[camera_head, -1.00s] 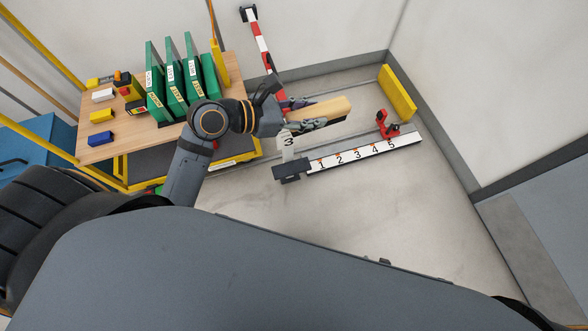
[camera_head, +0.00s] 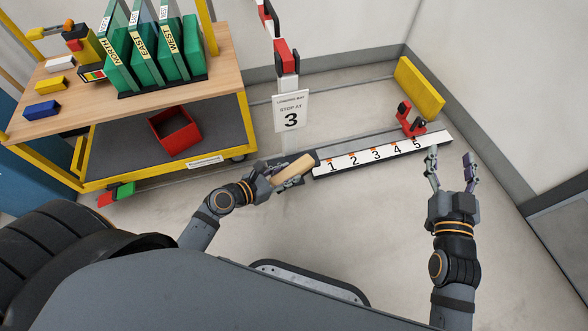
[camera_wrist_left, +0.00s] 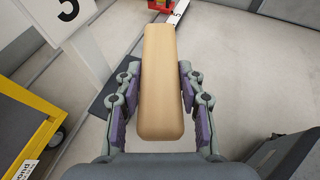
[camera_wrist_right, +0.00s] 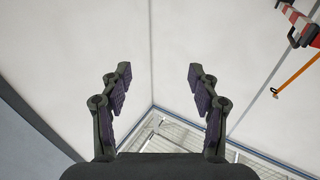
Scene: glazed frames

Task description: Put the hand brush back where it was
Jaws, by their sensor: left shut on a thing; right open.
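The hand brush shows as a light wooden block (camera_head: 293,172) in the head view, near the left end of the numbered rail. My left gripper (camera_head: 284,180) is shut on it. In the left wrist view the brush (camera_wrist_left: 160,80) stands lengthwise between the two fingers; its bristles are hidden from view there. My right gripper (camera_head: 453,168) is open and empty, in front of the right end of the rail.
A white rail (camera_head: 375,158) numbered 1 to 5 lies on the floor, with a red stop (camera_head: 409,120) near 5. A yellow cart (camera_head: 170,120) holds green frames (camera_head: 150,50) and a red bin (camera_head: 175,130). A yellow block (camera_head: 420,88) stands behind.

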